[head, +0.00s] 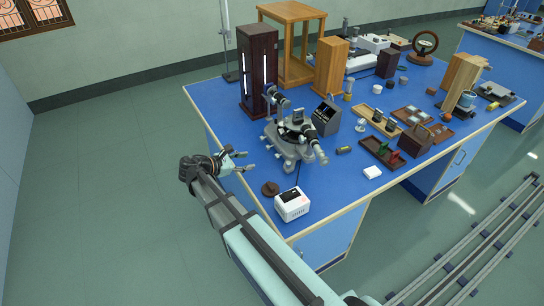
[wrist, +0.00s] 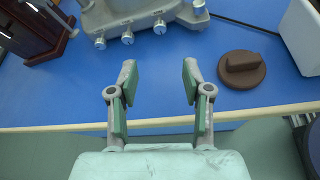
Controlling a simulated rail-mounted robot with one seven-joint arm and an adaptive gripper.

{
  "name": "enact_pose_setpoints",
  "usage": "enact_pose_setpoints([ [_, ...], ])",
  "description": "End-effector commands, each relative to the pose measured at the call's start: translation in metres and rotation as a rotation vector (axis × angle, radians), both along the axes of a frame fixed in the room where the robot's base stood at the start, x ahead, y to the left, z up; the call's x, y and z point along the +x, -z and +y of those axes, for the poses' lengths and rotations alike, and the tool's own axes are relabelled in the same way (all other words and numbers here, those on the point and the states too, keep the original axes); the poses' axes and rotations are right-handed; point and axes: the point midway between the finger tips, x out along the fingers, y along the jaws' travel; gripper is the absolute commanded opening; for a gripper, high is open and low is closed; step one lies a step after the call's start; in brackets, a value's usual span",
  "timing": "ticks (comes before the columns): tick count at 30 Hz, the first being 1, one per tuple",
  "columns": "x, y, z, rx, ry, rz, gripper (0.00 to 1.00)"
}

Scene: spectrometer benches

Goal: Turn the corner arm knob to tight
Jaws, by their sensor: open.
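The grey spectrometer (head: 292,135) stands near the bench's front left corner, with its tubes and round table on a footed base. Its base (wrist: 140,8) shows at the top of the wrist view, with small silver knobs along its near edge: one at left (wrist: 100,42), one in the middle (wrist: 127,38) and one at right (wrist: 160,26). I cannot tell which knob is the corner arm knob. My gripper (wrist: 159,72) is open and empty, its fingers pointing toward these knobs but apart from them. In the head view my gripper (head: 247,161) is at the bench's left edge.
A brown round block with a raised grip (wrist: 241,68) lies right of my fingers. A white box (head: 292,204) stands at the front corner. A dark wooden cabinet (head: 257,70) stands behind the spectrometer. Blue bench top (wrist: 60,95) is clear left of my fingers.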

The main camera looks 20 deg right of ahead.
Motion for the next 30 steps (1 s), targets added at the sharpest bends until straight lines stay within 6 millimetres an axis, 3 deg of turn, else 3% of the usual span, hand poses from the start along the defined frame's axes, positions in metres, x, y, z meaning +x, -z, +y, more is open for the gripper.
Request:
enact_pose_setpoints([
  [12,0.015,0.029,-0.077,0.001,0.003,0.000,0.49],
  [18,0.020,0.041,-0.106,0.002,0.003,0.000,0.49],
  [30,0.023,0.050,-0.124,0.001,0.000,-0.001,0.49],
])
